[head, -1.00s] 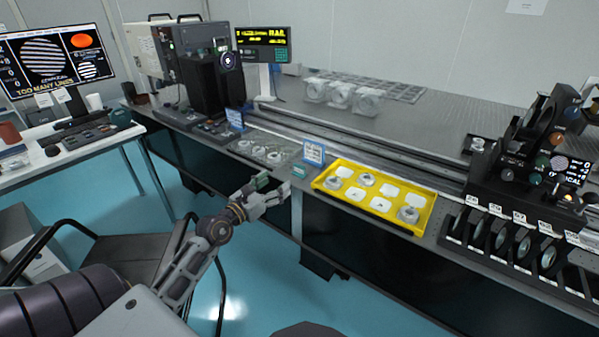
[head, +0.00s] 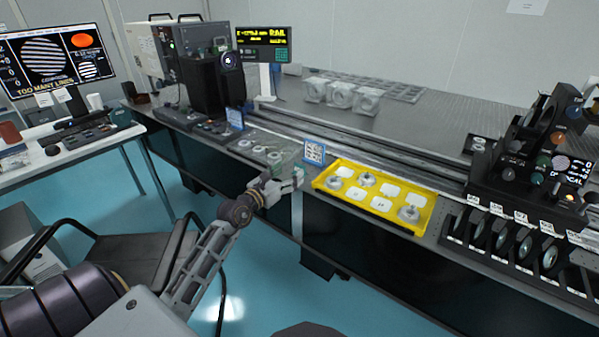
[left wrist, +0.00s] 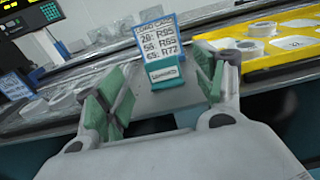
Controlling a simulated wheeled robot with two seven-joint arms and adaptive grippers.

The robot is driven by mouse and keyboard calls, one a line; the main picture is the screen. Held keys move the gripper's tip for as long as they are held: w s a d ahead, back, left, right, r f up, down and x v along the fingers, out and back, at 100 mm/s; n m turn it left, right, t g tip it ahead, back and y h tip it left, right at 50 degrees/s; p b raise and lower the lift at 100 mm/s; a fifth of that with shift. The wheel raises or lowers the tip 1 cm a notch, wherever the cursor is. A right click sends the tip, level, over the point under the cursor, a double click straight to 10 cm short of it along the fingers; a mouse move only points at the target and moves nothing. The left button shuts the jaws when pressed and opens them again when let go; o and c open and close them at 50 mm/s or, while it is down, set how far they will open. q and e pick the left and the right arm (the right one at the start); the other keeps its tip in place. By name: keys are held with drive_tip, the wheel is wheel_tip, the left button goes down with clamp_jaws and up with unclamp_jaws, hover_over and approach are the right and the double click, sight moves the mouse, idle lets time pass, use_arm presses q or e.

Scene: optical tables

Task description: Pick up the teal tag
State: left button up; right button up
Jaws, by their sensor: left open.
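The teal tag (left wrist: 165,72) shows in the left wrist view as a small teal block with a white label strip. It is at the table's front edge, just in front of a blue-framed card sign (left wrist: 156,38). My left gripper (left wrist: 163,88) is open, with green-padded fingers to the left and right of the tag in that view. No contact with the tag shows. My right gripper is not in view.
The card sign (head: 314,152) stands close behind the tag. A yellow tray (head: 424,222) with white pads and round parts lies to the right. Several ring-shaped parts (head: 258,149) lie to the left. A rail (head: 350,147) runs behind. A chair (head: 140,258) stands in front.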

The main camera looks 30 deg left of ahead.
sight(299, 165)
use_arm(q)
drive_tip(key=shift+w, duration=0.8)
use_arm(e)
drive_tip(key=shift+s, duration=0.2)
use_arm(q)
drive_tip(key=shift+w+d, duration=0.1)
drive_tip(key=shift+w, duration=0.1)
drive_tip(key=shift+w+b, duration=0.55)
drive_tip(key=shift+w, duration=0.85)
drive_tip(key=shift+w+d, duration=0.1)
drive_tip(key=shift+w, duration=0.85)
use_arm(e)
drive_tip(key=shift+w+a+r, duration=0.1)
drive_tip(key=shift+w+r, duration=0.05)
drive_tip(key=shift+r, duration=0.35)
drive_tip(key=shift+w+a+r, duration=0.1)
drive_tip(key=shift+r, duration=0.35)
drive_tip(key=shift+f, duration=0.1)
use_arm(q)
drive_tip(key=c, duration=0.9)
